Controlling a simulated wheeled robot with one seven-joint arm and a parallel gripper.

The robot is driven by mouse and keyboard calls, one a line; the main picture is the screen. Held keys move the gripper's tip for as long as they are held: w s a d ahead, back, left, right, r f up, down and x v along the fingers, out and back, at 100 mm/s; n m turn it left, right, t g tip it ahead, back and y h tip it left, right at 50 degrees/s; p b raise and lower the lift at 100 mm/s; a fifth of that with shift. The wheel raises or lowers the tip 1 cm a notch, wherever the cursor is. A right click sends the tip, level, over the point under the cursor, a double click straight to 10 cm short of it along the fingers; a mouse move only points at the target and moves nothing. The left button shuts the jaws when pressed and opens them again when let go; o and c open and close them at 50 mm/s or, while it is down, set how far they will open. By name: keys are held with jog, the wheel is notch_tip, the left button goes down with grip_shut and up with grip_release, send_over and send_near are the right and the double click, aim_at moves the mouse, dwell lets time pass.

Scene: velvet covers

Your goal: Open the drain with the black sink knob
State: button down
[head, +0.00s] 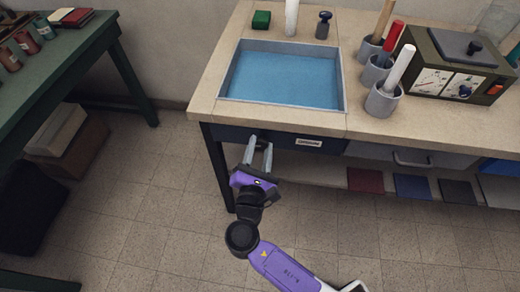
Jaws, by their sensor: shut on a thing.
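The sink (225,88) is set in the beige counter and holds blue water. Its drain is not visible under the water. A dark front panel (335,146) runs below the sink, with a small white label (309,142) whose text is too small to read. My gripper (260,141) is at this panel, left of the label. Its two pale fingers are on either side of a small black knob (262,146) and are shut on it. The fingers partly hide the knob, so I cannot tell how it is turned.
A green block (261,19), a white upright post (291,18) and a dark bottle-like item (323,25) stand behind the sink. Grey cups (383,100) with rods and a dial box (455,75) are at right. A green table (60,60) stands left, with open floor between.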

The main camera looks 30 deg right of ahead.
jog(key=m+b, duration=0.1)
jog(key=m, duration=0.1)
jog(key=m+b, duration=0.2)
jog(key=shift+f+m, duration=0.2)
jog(key=shift+m, duration=0.1)
jog(key=m+b, duration=0.2)
jog(key=m, duration=0.1)
jog(key=shift+f+m+b, duration=0.1)
jog(key=shift+m+b, duration=0.3)
jog(key=m+b, duration=0.3)
jog(key=m, duration=0.1)
jog(key=shift+m+b, duration=0.9)
jog(key=shift+r, duration=0.2)
jog(key=c, duration=0.9)
grip_release()
jog(key=shift+c, duration=0.2)
jog(key=shift+s+a, duration=0.1)
